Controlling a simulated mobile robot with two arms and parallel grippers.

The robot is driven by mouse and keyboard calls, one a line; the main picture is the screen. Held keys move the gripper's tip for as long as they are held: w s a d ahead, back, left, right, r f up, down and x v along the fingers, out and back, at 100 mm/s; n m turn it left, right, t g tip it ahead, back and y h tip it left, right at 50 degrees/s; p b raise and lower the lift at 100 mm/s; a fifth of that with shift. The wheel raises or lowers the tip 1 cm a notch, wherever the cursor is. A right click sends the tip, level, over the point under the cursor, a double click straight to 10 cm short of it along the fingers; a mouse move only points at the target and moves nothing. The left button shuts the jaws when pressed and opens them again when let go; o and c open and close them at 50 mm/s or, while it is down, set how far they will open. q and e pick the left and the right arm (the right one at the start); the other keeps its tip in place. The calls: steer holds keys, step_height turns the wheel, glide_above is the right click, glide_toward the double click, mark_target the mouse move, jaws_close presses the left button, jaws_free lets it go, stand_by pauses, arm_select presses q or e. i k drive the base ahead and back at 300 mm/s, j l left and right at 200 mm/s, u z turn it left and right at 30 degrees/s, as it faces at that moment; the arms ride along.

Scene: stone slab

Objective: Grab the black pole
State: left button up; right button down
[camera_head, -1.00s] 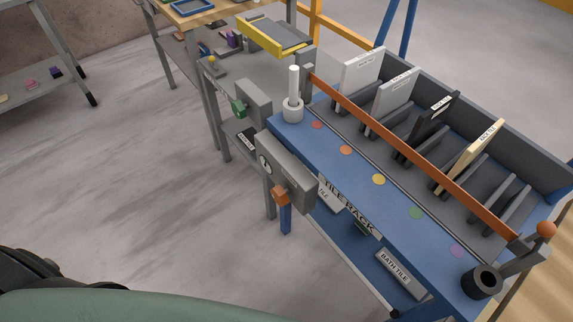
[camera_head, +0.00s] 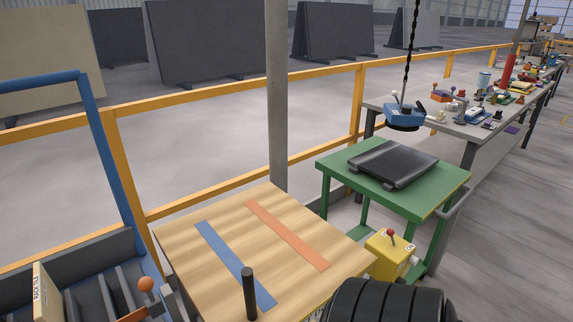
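A black pole (camera_head: 249,292) stands upright at the lower middle of the head view, in front of or on the near part of a light wooden tabletop (camera_head: 190,240). Its rounded top shows clearly. I cannot tell where its foot rests, as it runs down toward the lower edge of the picture. Nothing is seen holding it. Neither of my grippers shows in the head view.
The tabletop bears a blue strip (camera_head: 235,262) and an orange strip (camera_head: 287,234). At lower left is the tile rack (camera_head: 95,250) with an orange-knobbed lever (camera_head: 146,285). Yellow rails (camera_head: 190,208) run behind.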

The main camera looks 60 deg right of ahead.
mark_target(248, 281)
steer(key=z, duration=1.65)
